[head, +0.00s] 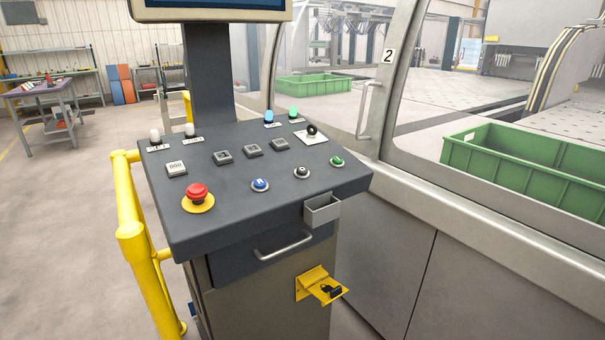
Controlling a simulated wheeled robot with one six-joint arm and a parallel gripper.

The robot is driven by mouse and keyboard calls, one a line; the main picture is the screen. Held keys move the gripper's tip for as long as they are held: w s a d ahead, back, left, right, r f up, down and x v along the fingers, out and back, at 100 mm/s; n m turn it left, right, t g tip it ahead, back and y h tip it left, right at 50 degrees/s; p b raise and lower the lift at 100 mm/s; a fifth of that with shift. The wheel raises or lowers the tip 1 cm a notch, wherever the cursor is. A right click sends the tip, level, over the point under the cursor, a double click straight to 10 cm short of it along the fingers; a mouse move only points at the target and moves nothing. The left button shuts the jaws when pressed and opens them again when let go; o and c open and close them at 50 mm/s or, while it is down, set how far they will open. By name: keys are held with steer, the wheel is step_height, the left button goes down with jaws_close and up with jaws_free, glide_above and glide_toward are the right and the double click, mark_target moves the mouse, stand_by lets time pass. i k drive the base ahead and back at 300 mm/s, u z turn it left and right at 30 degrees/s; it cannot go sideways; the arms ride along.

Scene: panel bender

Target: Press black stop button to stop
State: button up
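The black button (302,173) is a small round push button with a light rim. It sits on the sloped dark grey control panel (232,212), between a blue button (260,185) on its left and a green button (337,161) on its right. A black rotary knob (311,130) on a white plate sits further back on the panel. My gripper is not in view, and nothing covers the black button.
A red emergency stop (196,193) on a yellow base sits at the panel's front left. A yellow guard rail (130,209) runs along the left side. A small grey box (322,208) and a yellow bracket (320,286) stick out in front. The machine wall stands at the right.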

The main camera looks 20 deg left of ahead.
mark_target(301, 170)
steer(key=u, duration=0.7)
steer(key=i, duration=1.2)
steer(key=z, duration=0.35)
